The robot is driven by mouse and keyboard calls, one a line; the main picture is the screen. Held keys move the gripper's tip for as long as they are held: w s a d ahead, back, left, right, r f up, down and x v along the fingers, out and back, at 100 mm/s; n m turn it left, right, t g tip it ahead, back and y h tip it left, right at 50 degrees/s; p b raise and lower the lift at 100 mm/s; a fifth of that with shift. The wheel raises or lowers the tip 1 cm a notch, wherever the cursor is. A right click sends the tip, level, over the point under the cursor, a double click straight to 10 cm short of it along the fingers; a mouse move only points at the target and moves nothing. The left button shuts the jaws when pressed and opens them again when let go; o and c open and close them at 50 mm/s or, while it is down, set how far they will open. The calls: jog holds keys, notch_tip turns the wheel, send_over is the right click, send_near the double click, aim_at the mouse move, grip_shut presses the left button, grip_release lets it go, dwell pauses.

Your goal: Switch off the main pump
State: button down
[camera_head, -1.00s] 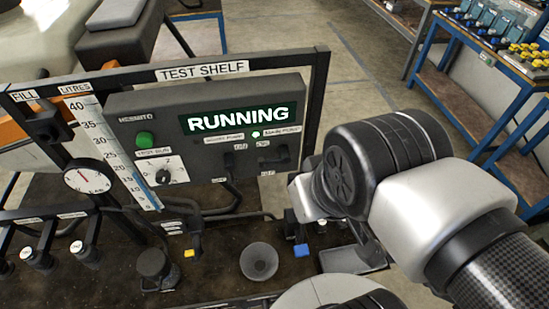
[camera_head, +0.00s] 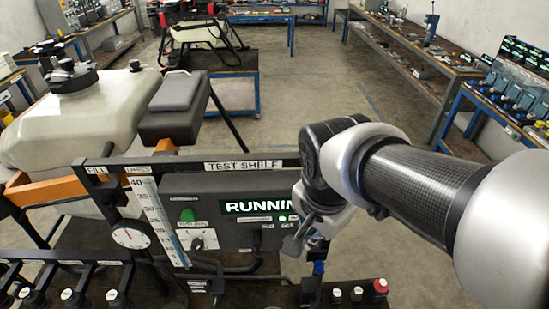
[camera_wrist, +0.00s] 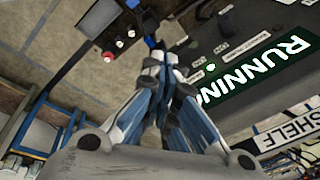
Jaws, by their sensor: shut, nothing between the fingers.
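The dark test-shelf panel (camera_head: 215,238) carries a display reading RUNNING (camera_head: 262,206), whose right end is covered by my arm. A lit green-white lamp (camera_head: 282,218) sits below the display; it also shows in the wrist view (camera_wrist: 210,68). The small pump labels are too blurred to read now, and the main pump switch cannot be made out, with my gripper covering the panel's right end. My gripper (camera_head: 296,243) is shut and empty there. In the wrist view its closed fingers (camera_wrist: 160,62) point towards the panel's lower edge; contact cannot be told.
A green button (camera_head: 187,215) and a dial (camera_head: 198,242) sit on the panel's left. A round gauge (camera_head: 130,237) stands left of it. A red-topped knob (camera_head: 380,287) and white-topped knobs are at the front right. The shelf's black frame (camera_head: 150,160) borders the panel.

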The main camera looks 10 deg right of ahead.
jog(key=w+r+m+p, duration=0.1)
jog(key=m+p, duration=0.1)
jog(key=w+m+g+p, duration=0.1)
jog(key=w+m+p, duration=0.1)
jog(key=m, duration=0.1)
jog(key=w+r+m+p, duration=0.1)
jog(key=w+m+p, duration=0.1)
jog(key=shift+a+r+m+g, duration=0.2)
jog(key=shift+r+m+g, duration=0.1)
jog(key=shift+r, duration=0.05)
jog(key=shift+f+h, duration=0.1)
jog(key=shift+h, duration=0.2)
jog(key=shift+w+a+f+b, duration=0.2)
jog(key=shift+w+f, duration=0.2)
jog(key=shift+f, duration=1.8)
jog(key=shift+w+a+f+b, duration=0.15)
jog(key=shift+w+f, duration=0.3)
jog(key=shift+f, duration=1.7)
jog(key=shift+w+a+f+b, duration=0.15)
jog(key=shift+w+f, duration=0.25)
jog(key=shift+f, duration=1.8)
jog(key=shift+d, duration=0.1)
